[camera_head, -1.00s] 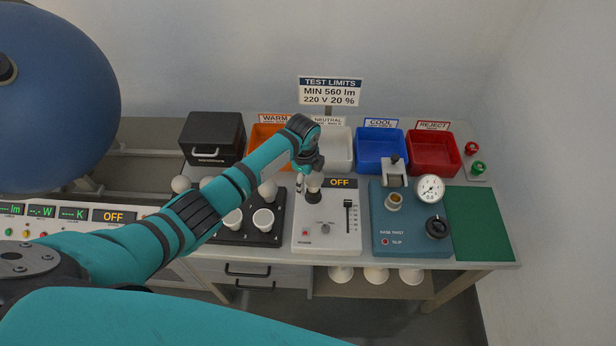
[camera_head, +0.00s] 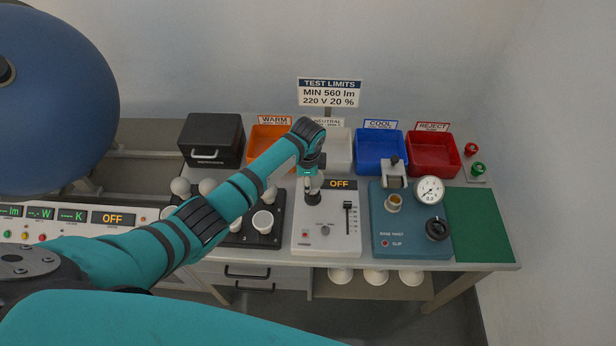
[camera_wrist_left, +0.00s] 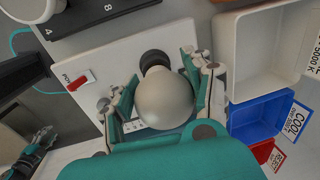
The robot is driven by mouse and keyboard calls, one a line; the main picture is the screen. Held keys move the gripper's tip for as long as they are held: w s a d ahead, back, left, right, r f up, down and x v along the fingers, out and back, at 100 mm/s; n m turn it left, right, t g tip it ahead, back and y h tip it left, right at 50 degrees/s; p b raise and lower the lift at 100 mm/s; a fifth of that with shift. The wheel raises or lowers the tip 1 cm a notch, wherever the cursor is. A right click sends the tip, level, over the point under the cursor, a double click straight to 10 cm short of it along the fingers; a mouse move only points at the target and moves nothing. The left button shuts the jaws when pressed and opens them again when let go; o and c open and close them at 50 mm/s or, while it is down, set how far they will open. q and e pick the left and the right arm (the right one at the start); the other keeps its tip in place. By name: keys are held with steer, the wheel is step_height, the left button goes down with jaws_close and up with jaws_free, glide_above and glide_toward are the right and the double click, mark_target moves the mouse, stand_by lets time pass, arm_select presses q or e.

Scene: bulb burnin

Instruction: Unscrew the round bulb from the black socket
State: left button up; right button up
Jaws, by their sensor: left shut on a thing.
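The round bulb (camera_wrist_left: 165,101) is white and sits between the two fingers of my left gripper (camera_wrist_left: 165,95) in the left wrist view. The gripper is shut on it. The black socket (camera_wrist_left: 154,59) shows just beyond the bulb's base. In the head view the black socket (camera_head: 312,198) stands on the white test panel (camera_head: 343,236), and my left gripper (camera_head: 312,184) is right above it, hiding most of the bulb. I cannot tell whether the bulb's base is still threaded in the socket.
A black bulb rack (camera_head: 277,238) with several white bulbs stands left of the panel. The blue-green base-twist tester (camera_head: 410,245) is on the right. Orange (camera_head: 262,147), white (camera_head: 338,160), blue (camera_head: 379,170) and red (camera_head: 433,168) bins line the back. A green mat (camera_head: 480,225) is bare.

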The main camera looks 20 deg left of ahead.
mark_target(313, 185)
arm_select(q)
steer(key=n, duration=0.3)
steer(key=s+n, duration=0.1)
steer(key=n, duration=0.1)
steer(key=shift+d+f+g+y, duration=0.2)
steer(key=shift+d+g+y, duration=0.1)
steer(key=shift+d, duration=0.1)
steer(key=n, duration=0.5)
steer(key=shift+s+d+r+g, duration=0.1)
steer(key=shift+s+d+g, duration=0.05)
steer(key=shift+d+g, duration=0.15)
steer(key=n, duration=0.5)
steer(key=shift+s+d+g, duration=0.1)
steer(key=shift+d+g, duration=0.15)
steer(key=shift+g, duration=0.05)
steer(key=n, duration=0.3)
steer(key=shift+d, duration=0.1)
steer(key=o, duration=1.1)
steer(key=shift+s+r+y, duration=0.2)
steer(key=shift+y, duration=0.1)
steer(key=shift+o, duration=0.2)
